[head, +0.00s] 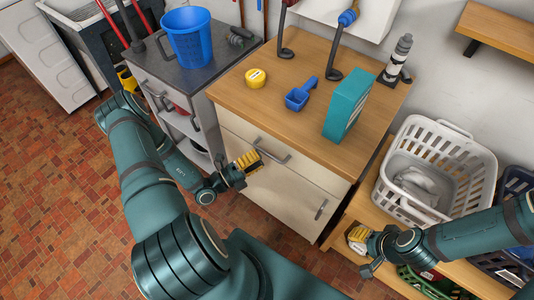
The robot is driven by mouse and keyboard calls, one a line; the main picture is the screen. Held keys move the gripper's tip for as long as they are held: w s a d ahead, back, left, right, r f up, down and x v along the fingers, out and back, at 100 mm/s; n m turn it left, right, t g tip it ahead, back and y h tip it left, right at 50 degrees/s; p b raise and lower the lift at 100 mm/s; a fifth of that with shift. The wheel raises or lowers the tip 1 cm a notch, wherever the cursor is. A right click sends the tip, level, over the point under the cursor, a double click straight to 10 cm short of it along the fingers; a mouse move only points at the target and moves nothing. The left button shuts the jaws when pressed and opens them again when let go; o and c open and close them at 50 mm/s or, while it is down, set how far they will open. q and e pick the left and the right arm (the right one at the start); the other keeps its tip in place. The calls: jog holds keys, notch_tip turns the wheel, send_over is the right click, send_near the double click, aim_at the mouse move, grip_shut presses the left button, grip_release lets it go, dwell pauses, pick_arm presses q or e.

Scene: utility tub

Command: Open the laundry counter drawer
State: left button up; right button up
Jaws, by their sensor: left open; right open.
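The laundry counter (300,122) has a wooden top and cream fronts. Its drawer (307,174) is the upper front and looks closed, flush with the cabinet. The drawer's dark bar handle (272,150) runs along the upper part of that front. My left gripper (250,160) is open, with yellow finger pads, right at the left end of the handle; I cannot tell if it touches. My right gripper (357,236) is open and empty, low by the wooden bench at the lower right, away from the drawer.
A blue scoop (297,98), a yellow tin (255,78) and a teal box (346,104) stand on the counter. A white laundry basket (440,160) sits on the bench at right. A grey cart with a blue bucket (188,37) stands left. Tiled floor is clear at left.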

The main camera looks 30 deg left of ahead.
aim_at(267, 153)
pick_arm(q)
jog(key=shift+x, duration=1.9)
grip_shut()
